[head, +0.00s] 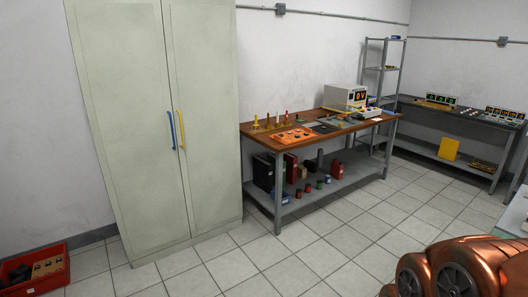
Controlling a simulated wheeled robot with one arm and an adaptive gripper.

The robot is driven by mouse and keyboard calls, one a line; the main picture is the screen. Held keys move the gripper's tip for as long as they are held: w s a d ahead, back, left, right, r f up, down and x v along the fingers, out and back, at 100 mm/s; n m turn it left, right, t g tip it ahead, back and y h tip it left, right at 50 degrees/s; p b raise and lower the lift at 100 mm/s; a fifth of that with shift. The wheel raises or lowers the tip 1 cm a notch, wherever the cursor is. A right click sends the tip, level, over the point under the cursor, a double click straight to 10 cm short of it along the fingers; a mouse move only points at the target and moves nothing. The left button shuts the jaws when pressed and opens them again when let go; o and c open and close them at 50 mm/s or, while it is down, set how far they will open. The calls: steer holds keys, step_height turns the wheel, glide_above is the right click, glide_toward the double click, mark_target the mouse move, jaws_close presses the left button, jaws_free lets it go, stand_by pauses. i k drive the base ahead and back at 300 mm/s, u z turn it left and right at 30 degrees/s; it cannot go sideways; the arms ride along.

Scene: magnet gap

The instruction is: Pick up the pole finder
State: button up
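I cannot pick out the pole finder for certain; the small items are too small to tell apart at this distance. A wooden-topped workbench (262,141) stands against the back wall. On it are several upright coloured tools (270,120) at the left, an orange tray (291,137) with small dark items, and a dark flat mat (323,128). A pale instrument (343,97) with a lit orange display stands at the bench's right end. My gripper is not in view.
A tall pale cabinet (130,120) with blue and yellow handles is closed at left. A red crate (50,285) sits on the floor at lower left. A second bench (420,104) with display boxes stands at right. Tiled floor (250,270) is clear before the workbench.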

mark_target(256, 124)
steer(key=i, duration=2.9)
steer(key=u, duration=2.7)
steer(key=k, duration=0.65)
steer(key=z, duration=2)
